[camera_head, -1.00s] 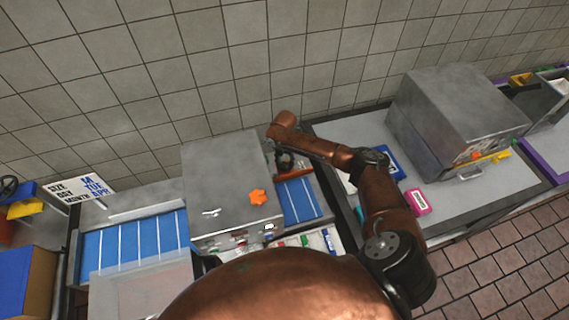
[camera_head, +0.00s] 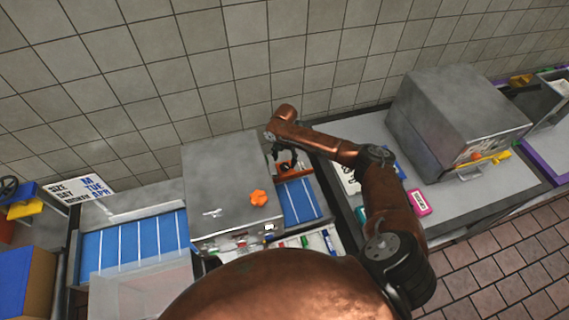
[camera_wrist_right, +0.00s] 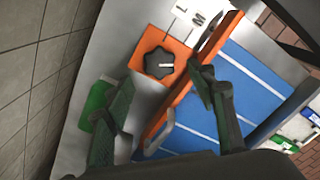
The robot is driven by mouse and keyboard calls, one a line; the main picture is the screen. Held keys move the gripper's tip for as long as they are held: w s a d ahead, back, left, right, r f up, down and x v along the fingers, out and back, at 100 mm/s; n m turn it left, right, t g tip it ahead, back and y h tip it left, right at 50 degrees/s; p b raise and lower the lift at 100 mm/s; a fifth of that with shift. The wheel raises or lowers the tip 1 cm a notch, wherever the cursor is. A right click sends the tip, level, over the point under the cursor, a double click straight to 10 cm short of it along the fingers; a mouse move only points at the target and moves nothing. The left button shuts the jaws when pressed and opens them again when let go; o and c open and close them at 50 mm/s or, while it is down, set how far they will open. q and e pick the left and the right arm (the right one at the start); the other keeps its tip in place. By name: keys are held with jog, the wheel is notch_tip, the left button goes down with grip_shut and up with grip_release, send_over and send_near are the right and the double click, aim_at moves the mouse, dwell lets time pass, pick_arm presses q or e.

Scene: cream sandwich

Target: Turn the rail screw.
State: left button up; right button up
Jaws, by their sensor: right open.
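The rail screw is a dark lobed knob (camera_wrist_right: 158,63) with a white mark, set on an orange plate on the grey surface. It shows in the right wrist view beside the letters L and M. My right gripper (camera_wrist_right: 161,76) is open, with its fingers on either side of the knob in the picture. Nothing is between the fingers that I can see, and I cannot tell how far they are from the knob. In the head view my right gripper (camera_head: 284,157) is small and dark above the orange rail part (camera_head: 287,169). My left gripper is not in view.
A blue belt (camera_wrist_right: 262,92) runs alongside an orange rail with a grey handle (camera_wrist_right: 160,134). A green object (camera_wrist_right: 97,105) lies near the left finger. A metal box with an orange knob (camera_head: 258,198) stands left of my gripper. The tiled wall is behind.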

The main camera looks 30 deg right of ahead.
aim_at(285, 166)
notch_tip(285, 166, up, 8)
jog(key=shift+r, duration=0.2)
jog(key=shift+f, duration=0.1)
dwell(0.5)
